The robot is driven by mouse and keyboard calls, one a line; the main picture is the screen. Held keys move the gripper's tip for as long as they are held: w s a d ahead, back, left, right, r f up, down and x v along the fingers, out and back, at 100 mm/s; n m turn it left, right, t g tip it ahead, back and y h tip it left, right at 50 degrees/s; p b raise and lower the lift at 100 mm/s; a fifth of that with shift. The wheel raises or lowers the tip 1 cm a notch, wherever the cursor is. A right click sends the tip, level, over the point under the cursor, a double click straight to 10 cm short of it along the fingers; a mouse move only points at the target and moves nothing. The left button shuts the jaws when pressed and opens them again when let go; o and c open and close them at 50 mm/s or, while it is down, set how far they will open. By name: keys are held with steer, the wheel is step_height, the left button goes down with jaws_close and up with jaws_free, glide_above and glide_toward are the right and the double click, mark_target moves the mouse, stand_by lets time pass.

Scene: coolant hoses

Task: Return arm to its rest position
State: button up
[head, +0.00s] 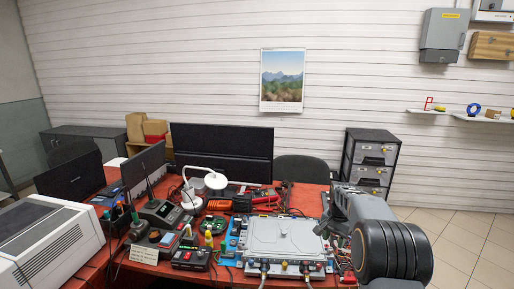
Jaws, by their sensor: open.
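My arm enters from the lower right. Its thick dark joint and grey link stand in front of the table's right side. My gripper (326,229) is at the arm's far end, small in the picture, by the right edge of a silver plate unit (278,238). The jaws look open, and I see nothing held between them. The plate unit lies flat on the table, with hose ends and fittings (285,267) along its front edge. Part of its right side is hidden by my arm.
The red table (310,199) is crowded with a white lamp (193,190), a black monitor (222,152), soldering stations (163,215) and a control box (190,258). A large white machine (48,240) stands left. A drawer cabinet (371,160) and chair (305,168) stand behind. Floor at right is clear.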

steer(key=s+a+r+n+t, duration=0.1)
steer(key=s+a+r+n, duration=0.2)
steer(key=s, duration=0.6)
steer(key=s+a+r+n+t+p, duration=0.1)
steer(key=s+a+r+n, duration=0.2)
steer(key=s, duration=0.6)
steer(key=s+a+r+n+t, duration=0.1)
steer(key=s+a+r+n, duration=0.1)
steer(key=s, duration=0.7)
steer(key=shift+s+a+r+n+t+p, duration=0.3)
steer(key=shift+s+a+r+n+t, duration=0.15)
steer(key=shift+a, duration=0.95)
steer(key=shift+w, duration=0.1)
